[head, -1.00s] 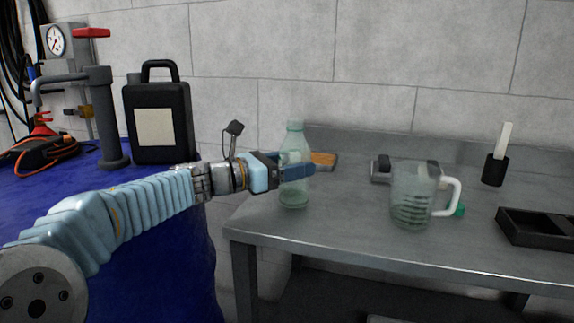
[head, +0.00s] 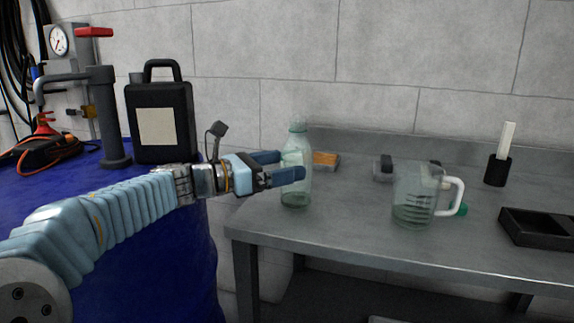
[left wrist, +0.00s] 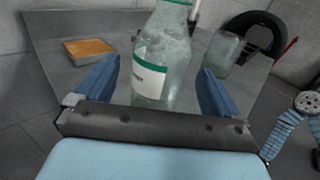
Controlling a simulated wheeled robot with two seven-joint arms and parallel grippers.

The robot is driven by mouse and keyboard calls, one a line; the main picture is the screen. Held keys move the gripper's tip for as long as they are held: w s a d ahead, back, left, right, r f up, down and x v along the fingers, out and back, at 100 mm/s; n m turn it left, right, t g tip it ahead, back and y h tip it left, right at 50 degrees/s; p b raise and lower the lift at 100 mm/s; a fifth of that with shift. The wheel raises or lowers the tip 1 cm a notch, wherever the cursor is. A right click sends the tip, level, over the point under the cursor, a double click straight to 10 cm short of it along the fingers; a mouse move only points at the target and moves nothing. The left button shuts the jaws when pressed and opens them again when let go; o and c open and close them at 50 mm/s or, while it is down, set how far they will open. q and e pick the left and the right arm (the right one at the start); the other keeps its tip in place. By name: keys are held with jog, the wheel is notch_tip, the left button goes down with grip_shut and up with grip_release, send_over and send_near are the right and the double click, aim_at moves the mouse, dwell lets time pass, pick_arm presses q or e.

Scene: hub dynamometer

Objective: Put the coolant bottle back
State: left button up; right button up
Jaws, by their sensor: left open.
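The coolant bottle (head: 296,180) is a clear greenish bottle standing upright on the grey metal table (head: 370,252), near its left end. In the left wrist view the bottle (left wrist: 172,50) stands just ahead, with a white label and a green band. My left gripper (head: 283,166) is open, its blue fingers pointing right at the bottle. In the left wrist view the fingertips (left wrist: 158,80) lie on either side of the bottle's lower body, with gaps at both sides.
A clear measuring jug (head: 412,200) with a white handle stands right of the bottle. An orange-topped block (head: 325,159) lies behind it. A black tray (head: 540,228) and black cup (head: 497,172) are further right. A black canister (head: 160,115) stands on the blue drum (head: 165,220).

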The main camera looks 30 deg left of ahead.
pick_arm(q)
jog(key=v, duration=0.8)
jog(key=shift+s+a+b, duration=0.15)
jog(key=shift+s+b, duration=0.05)
jog(key=shift+b, duration=0.2)
